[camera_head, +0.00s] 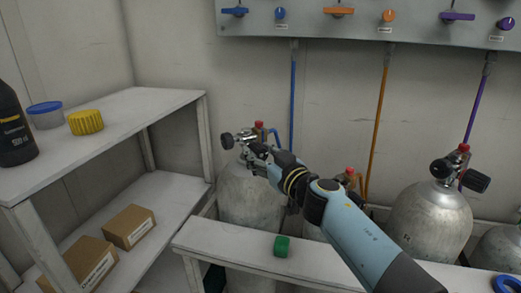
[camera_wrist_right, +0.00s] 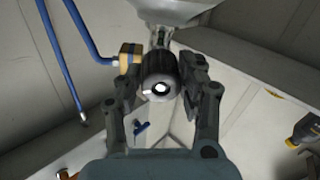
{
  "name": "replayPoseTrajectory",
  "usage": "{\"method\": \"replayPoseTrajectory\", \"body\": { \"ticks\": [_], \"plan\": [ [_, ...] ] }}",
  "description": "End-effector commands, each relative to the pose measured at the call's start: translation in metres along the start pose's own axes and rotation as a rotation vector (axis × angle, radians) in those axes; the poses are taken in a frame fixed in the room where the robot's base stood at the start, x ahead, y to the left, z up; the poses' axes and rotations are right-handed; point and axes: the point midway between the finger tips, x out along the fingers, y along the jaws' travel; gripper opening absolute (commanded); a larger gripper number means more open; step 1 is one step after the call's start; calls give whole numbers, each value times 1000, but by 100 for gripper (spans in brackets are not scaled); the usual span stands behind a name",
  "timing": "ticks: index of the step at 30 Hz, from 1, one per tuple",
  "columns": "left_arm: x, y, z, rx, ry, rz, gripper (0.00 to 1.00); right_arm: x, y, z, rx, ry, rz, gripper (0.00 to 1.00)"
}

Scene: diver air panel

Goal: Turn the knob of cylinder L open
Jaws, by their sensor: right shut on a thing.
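The leftmost silver cylinder (camera_head: 250,195) stands behind the bench, under the blue hose; I read no label on it, so I cannot confirm it is cylinder L. Its valve has a black knob (camera_head: 228,140) sticking out to the left and a red cap (camera_head: 259,124) on top. In the right wrist view, my right gripper (camera_wrist_right: 160,82) is shut on a round black knob (camera_wrist_right: 158,88) with a pale centre, one finger on each side. My left gripper is not in view.
A white bench (camera_head: 225,248) with a green cap (camera_head: 281,246) lies in front. The valve panel (camera_head: 330,22) hangs above; another cylinder (camera_head: 430,220) stands right.

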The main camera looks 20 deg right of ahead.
Motion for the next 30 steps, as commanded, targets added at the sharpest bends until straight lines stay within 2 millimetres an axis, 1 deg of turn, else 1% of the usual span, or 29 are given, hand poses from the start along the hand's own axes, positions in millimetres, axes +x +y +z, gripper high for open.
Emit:
{"method": "replayPoseTrajectory", "body": {
  "ticks": [1,3,12,30],
  "plan": [
    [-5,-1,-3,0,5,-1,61,0,0,-2,-39,-3,0,6],
    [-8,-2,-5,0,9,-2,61,0,0,-2,-106,-5,0,6],
    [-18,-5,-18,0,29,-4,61,0,-1,-1,-391,-17,2,6],
    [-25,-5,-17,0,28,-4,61,0,-2,1,-963,-39,4,6]
  ]
}}
